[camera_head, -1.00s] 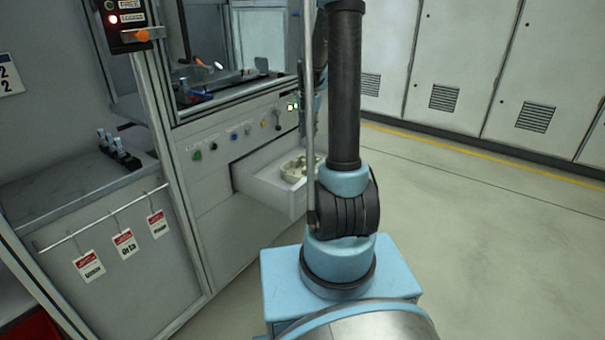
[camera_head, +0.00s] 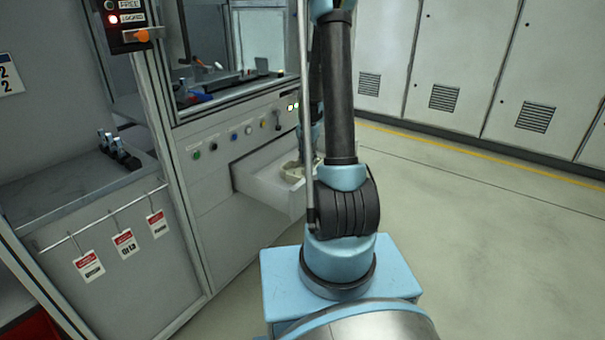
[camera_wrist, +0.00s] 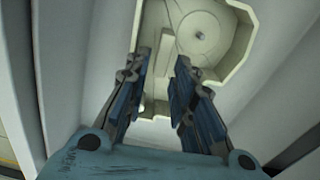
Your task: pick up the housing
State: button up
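The housing (camera_wrist: 222,38) is a pale cream, open-topped casting with a round boss inside. It lies in the pulled-out white drawer (camera_head: 262,188), and in the head view only a part of it (camera_head: 291,171) shows beside my arm. In the wrist view my gripper (camera_wrist: 160,62) is open, its two blue-padded fingers apart. The fingertips overlap the housing's near left part in the picture, with a piece of the housing visible between them. I cannot tell whether either finger touches it. My gripper is mostly hidden behind my arm in the head view.
The drawer walls (camera_wrist: 88,60) stand close on both sides of the gripper. The machine front with buttons (camera_head: 235,136) rises behind the drawer. A side counter (camera_head: 70,185) with tags hanging below is at left. Floor to the right is clear, up to grey cabinets (camera_head: 450,70).

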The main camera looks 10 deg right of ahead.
aim_at(307, 166)
jog(key=shift+s+a+f, duration=0.1)
jog(key=shift+a+f, duration=0.05)
jog(key=shift+f, duration=1.1)
jog(key=shift+a+f, duration=0.1)
jog(key=shift+f, duration=1.1)
grip_shut()
